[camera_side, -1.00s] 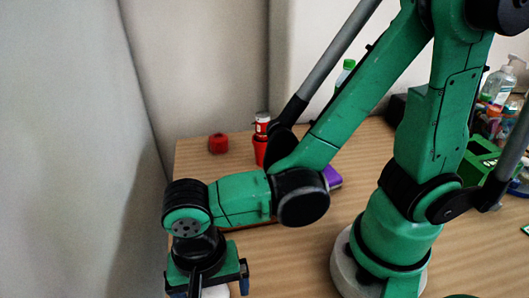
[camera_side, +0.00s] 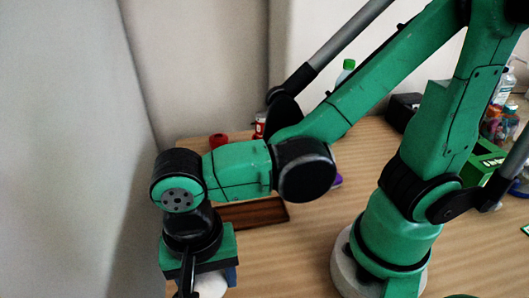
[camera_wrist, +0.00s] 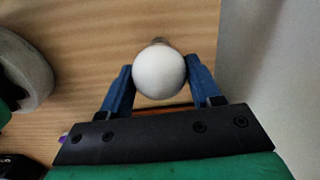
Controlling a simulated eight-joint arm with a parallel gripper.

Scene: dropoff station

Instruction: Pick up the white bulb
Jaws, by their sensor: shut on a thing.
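The white bulb (camera_wrist: 159,73) is round and sits between the two blue fingers of my gripper (camera_wrist: 159,80) in the wrist view. The fingers are shut on its sides, and a bit of its grey metal base shows at its far end. In the side view, part of the white bulb (camera_side: 211,285) shows below my gripper (camera_side: 205,280) at the bottom edge, largely hidden by the wrist. I cannot tell how far the bulb is above the table.
A brown wooden tray (camera_side: 258,212) lies behind my forearm. A red object (camera_side: 218,140) and a red and white item (camera_side: 260,125) stand at the back. A black box (camera_side: 404,110), a green box (camera_side: 482,162) and bottles are at the right. A wall borders the table's left side.

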